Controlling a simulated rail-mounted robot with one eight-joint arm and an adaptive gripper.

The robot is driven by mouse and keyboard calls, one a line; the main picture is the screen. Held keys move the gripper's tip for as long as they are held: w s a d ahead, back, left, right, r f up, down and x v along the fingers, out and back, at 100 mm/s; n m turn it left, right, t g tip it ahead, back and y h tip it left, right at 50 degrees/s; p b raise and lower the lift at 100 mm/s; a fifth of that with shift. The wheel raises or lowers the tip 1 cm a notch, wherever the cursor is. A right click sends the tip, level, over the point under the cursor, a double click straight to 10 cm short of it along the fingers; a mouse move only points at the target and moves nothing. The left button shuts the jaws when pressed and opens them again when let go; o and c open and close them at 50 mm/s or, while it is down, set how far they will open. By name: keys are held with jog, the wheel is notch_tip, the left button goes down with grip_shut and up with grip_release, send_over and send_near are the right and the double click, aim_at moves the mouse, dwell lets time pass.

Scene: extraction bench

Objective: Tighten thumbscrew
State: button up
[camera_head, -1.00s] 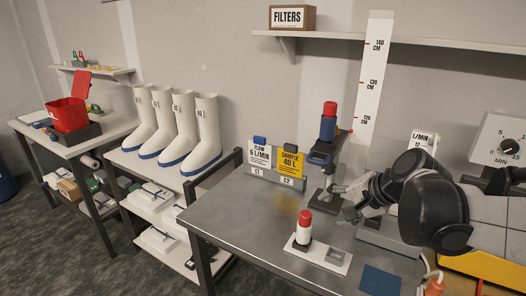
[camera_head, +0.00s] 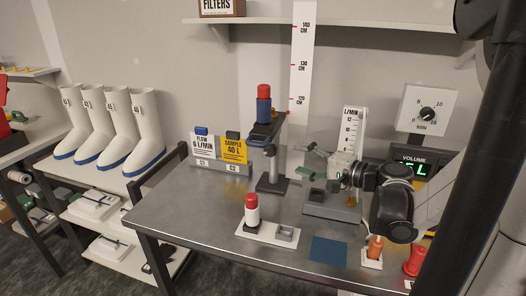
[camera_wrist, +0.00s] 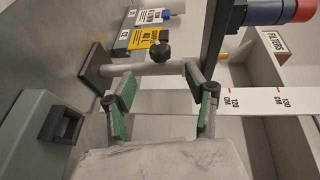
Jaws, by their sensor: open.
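The thumbscrew (camera_wrist: 161,51) is a dark knob on the side of the stand's metal post (camera_wrist: 145,68) in the wrist view. The stand (camera_head: 271,170) rises from a dark base on the bench in the head view. It carries a dark holder with a blue cartridge with a red cap (camera_head: 264,105). My gripper (camera_head: 307,160) is right of the post in the head view. In the wrist view my gripper (camera_wrist: 160,88) is open, with green-padded fingers spread and nothing between them. The thumbscrew lies beyond the fingertips, apart from them.
A flow meter (camera_head: 352,135) and its grey base (camera_head: 330,208) stand right of the post. A red-capped white cartridge (camera_head: 252,208) stands on a white tray (camera_head: 262,236) in front. Two cards (camera_head: 233,150) stand left. A shelf (camera_head: 340,38) is above. Bare bench lies front left.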

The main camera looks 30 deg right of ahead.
aim_at(270, 151)
jog(key=x, duration=1.1)
jog(key=shift+w+f, duration=0.1)
jog(key=shift+w, duration=0.2)
jog(key=c, duration=1.2)
jog(key=t+b, duration=0.1)
jog(key=b, duration=0.2)
jog(key=shift+f+m, duration=0.3)
jog(key=shift+c, duration=0.2)
jog(key=t+y+b, duration=0.1)
jog(key=t+b, duration=0.1)
jog(key=b, duration=0.1)
jog(key=shift+a+m+b, duration=0.1)
jog(key=shift+m+b, duration=0.25)
jog(key=shift+m, duration=0.05)
jog(key=shift+r+m+t+b, duration=0.2)
jog(key=shift+m+t+b, duration=0.1)
jog(key=shift+t+b, duration=0.3)
jog(key=shift+r, duration=0.1)
